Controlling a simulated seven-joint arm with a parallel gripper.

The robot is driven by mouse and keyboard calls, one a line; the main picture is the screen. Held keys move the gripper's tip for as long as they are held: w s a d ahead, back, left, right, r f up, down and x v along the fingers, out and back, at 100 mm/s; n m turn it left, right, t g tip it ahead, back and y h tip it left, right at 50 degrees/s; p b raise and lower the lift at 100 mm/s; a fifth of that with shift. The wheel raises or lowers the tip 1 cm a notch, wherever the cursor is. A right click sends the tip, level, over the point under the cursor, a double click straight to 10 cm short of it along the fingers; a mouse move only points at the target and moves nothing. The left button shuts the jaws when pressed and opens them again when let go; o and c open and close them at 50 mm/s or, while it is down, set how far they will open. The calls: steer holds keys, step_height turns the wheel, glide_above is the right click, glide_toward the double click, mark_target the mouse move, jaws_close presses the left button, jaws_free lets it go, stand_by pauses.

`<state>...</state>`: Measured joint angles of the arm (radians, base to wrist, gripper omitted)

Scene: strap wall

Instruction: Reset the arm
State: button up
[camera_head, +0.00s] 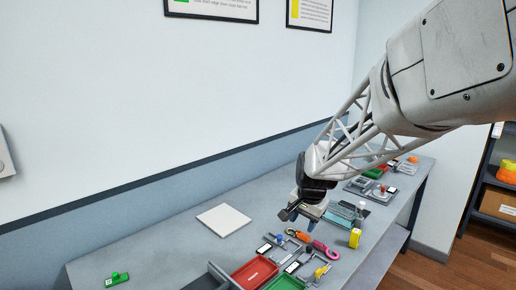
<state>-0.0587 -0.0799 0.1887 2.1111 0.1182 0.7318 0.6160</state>
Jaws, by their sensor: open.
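My gripper (287,213) is open above the table, at the end of the arm that reaches in from the upper right. It appears to hold nothing. It is over the middle of the table, near a light teal item (342,212) and left of a yellow item (355,238). The arm hides part of the table and wall behind it.
The grey table (165,247) runs along the wall. A red tray (254,273), a pink shackle-like piece (326,250) and several small tools lie below the gripper. A white square plate (224,220) and a green piece (117,279) lie left. Free table lies between them. Shelves (493,190) stand right.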

steer(key=s+d+r+n, duration=0.1)
steer(key=s+r+n, duration=0.1)
steer(key=s, duration=0.8)
steer(key=s+d+r+n, duration=0.2)
steer(key=s, duration=0.9)
steer(key=s+d+r+n+h, duration=0.1)
steer(key=s+d+r+n, duration=0.1)
steer(key=s, duration=0.9)
steer(key=shift+d+n, duration=0.2)
steer(key=shift+n, duration=0.4)
steer(key=shift+s, duration=0.1)
